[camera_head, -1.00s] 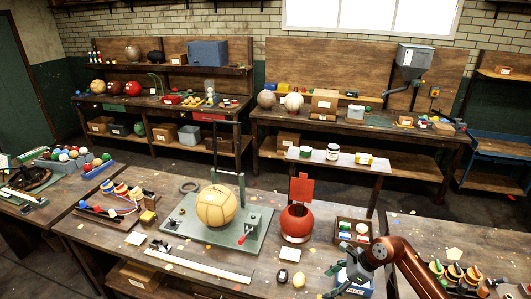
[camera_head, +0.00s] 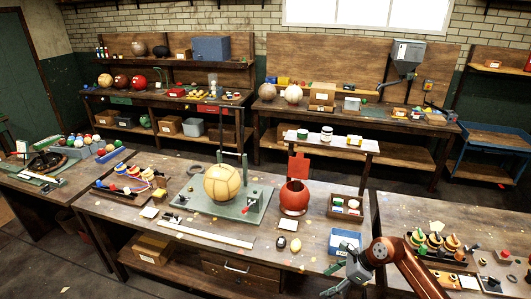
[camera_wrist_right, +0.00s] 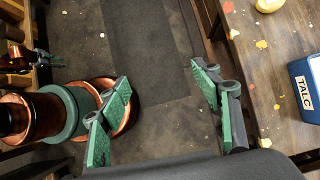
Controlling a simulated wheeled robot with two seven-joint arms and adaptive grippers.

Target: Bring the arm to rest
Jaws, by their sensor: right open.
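My right arm comes in from the lower right in the head view. Its gripper (camera_head: 338,283) is low in the picture, in front of the blue TALC box (camera_head: 345,241) and apart from it. In the right wrist view the two green-padded fingers of the right gripper (camera_wrist_right: 160,105) are spread wide, with only dark floor between them. The wrist view also shows the TALC box (camera_wrist_right: 305,90) on the bench at the right edge. My left gripper does not show clearly in either view.
The near bench (camera_head: 150,228) carries a yellow ball (camera_head: 222,184) on a green-grey plate, a red ball-shaped holder (camera_head: 294,198) and a tray of small items (camera_head: 346,207). Another bench (camera_head: 400,208) stands at the right. Floor (camera_wrist_right: 150,50) shows beside the bench edge.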

